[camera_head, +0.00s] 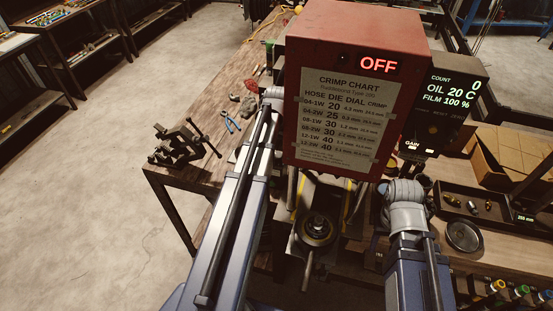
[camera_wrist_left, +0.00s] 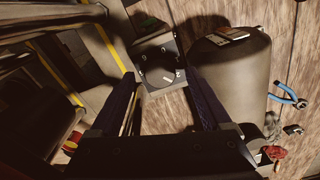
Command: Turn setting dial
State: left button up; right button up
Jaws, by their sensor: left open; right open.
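The setting dial (camera_wrist_left: 160,76) is a dark round knob with a pale pointer mark on a small dark square box. It shows in the left wrist view. My left gripper (camera_wrist_left: 160,88) is open and empty, its two dark fingers reaching toward the dial, one on each side in the picture. Whether a finger touches it I cannot tell. In the head view, my left arm reaches behind the red crimper (camera_head: 348,40), which hides the left gripper and the dial. My right gripper (camera_head: 402,191) is mostly hidden near the crimper's lower right side; it is open.
A grey cylinder (camera_wrist_left: 234,85) stands close beside the dial box. The display (camera_head: 452,95) reads OIL 20 C, FILM 100 %, COUNT 0; the crimper reads OFF. A crimp chart (camera_head: 338,120) is on its face. A vise (camera_head: 180,145) and blue pliers (camera_head: 230,121) lie left.

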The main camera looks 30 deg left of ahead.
pick_arm(q)
jog(key=shift+f, duration=0.55)
grip_shut()
